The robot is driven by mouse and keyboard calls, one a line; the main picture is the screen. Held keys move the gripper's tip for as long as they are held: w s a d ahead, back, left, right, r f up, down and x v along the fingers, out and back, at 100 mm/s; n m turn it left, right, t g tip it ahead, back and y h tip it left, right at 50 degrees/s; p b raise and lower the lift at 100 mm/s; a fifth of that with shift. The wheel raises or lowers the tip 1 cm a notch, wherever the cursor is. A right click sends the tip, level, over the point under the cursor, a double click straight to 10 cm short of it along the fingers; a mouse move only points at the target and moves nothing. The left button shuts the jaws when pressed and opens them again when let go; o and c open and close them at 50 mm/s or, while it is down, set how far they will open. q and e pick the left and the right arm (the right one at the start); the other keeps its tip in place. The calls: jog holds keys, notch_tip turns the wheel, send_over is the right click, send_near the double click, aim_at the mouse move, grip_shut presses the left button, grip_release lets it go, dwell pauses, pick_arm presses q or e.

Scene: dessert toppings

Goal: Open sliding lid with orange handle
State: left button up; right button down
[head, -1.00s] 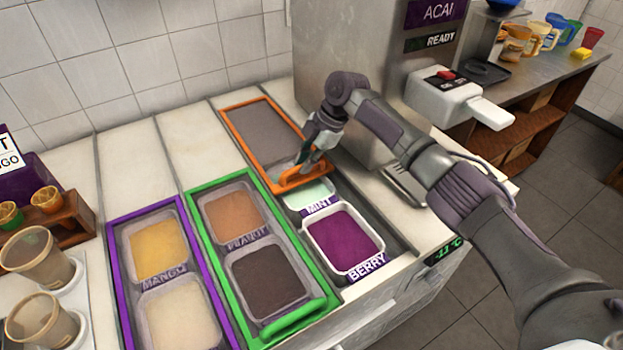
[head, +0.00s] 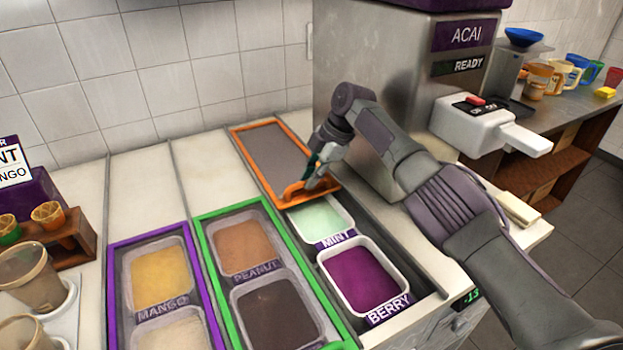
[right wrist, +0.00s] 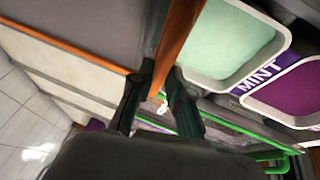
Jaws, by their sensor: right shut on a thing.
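The orange-framed sliding lid (head: 270,150) with a grey panel lies at the back of its bay, and its orange handle (head: 290,192) is at the near edge. My right gripper (head: 316,180) is shut on the orange handle; in the right wrist view its two dark fingers (right wrist: 158,92) sit on either side of the orange bar (right wrist: 180,40). The mint tub (head: 321,218) and the berry tub (head: 362,278) are uncovered in front of the lid. My left gripper is not seen.
Green-framed (head: 203,268) and purple-framed (head: 116,300) bays with peanut and mango tubs lie to the left. The steel acai machine (head: 375,60) stands right behind the arm. The counter (head: 205,160) behind the bays is clear.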

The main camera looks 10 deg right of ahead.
jog(key=c, duration=1.1)
grip_release()
notch_tip(320, 180, up, 10)
jog(key=shift+r, duration=0.1)
